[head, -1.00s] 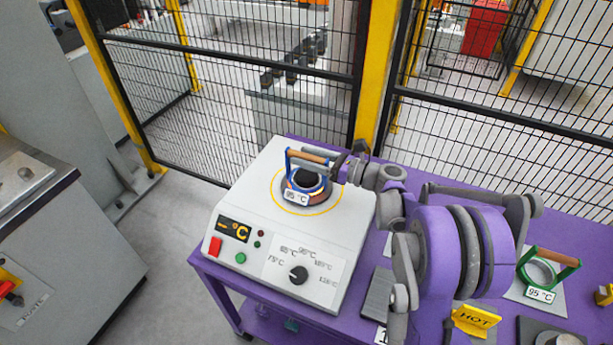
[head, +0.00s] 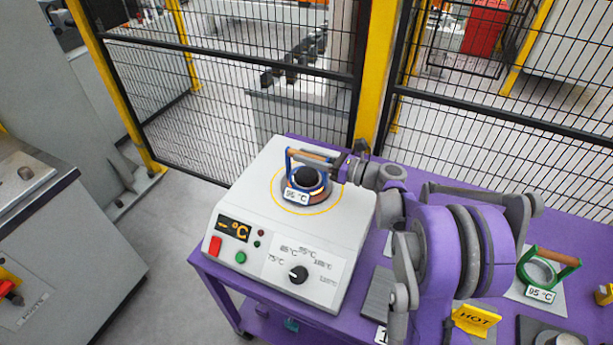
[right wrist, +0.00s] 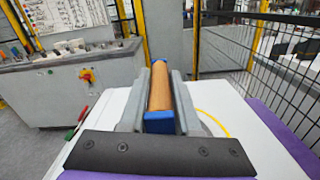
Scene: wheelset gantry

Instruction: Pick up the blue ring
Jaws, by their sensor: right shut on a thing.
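The blue ring (head: 290,180) has a wooden-topped handle and a white 95 °C label. It is at the yellow circle on top of the white heater box (head: 250,190), around the dark centre piece (head: 307,180). I cannot tell whether it touches the heater. My right gripper (head: 335,160) comes from the right and is shut on the handle. In the right wrist view the wooden bar (right wrist: 160,88) with its blue end lies between the two grey fingers of the gripper (right wrist: 158,95). My left gripper is not in view.
A green ring (head: 541,270) with a wooden handle and 95 °C label stands at the right of the purple table (head: 400,190). A yellow HOT sign (head: 475,320) is in front of it. A black mesh fence (head: 230,90) with yellow posts runs behind the table.

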